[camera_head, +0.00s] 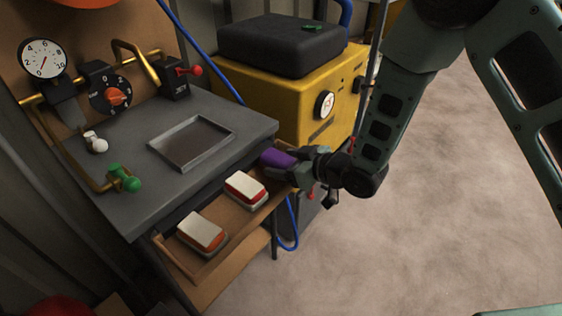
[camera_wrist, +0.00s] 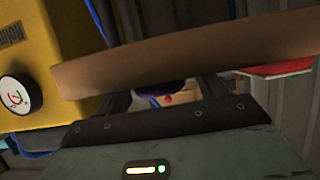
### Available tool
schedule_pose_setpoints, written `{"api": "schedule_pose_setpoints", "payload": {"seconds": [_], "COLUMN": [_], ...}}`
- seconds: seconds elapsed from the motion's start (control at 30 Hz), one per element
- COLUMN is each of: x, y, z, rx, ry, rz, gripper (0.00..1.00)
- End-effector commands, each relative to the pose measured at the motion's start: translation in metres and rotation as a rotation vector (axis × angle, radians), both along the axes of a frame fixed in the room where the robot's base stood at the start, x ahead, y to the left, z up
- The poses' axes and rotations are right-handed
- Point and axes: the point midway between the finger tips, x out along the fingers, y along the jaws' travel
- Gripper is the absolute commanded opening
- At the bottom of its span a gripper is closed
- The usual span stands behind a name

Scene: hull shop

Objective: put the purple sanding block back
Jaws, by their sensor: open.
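The purple sanding block (camera_head: 277,159) is at the right end of the wooden shelf, just beyond the front corner of the grey bench. My gripper (camera_head: 288,171) is open and right at the block, reaching in from the right. In the wrist view a dark purple patch of the block (camera_wrist: 158,88) shows between the spread fingers (camera_wrist: 164,95), mostly hidden behind a brown wooden board. I cannot tell whether the fingers touch the block.
Two red-and-white blocks (camera_head: 201,233) (camera_head: 246,189) sit on the wooden shelf (camera_head: 181,267). The grey bench (camera_head: 143,215) holds a shallow metal tray (camera_head: 222,121) and a green valve knob (camera_head: 124,178). A yellow machine (camera_head: 281,108) stands behind my gripper. Blue hose (camera_head: 292,236) hangs nearby. Floor on the right is clear.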

Motion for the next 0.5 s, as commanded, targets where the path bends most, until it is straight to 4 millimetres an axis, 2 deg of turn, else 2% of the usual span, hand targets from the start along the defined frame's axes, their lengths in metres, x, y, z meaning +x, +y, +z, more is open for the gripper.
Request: {"api": "schedule_pose_setpoints", "payload": {"seconds": [0.3,0.5], "x": [-0.038,-0.054], "y": [-0.051,-0.071], "z": [0.026,0.037], "rx": [0.0,0.0], "ry": [0.0,0.0], "rz": [-0.004,-0.002], "gripper": [0.71,0.71]}}
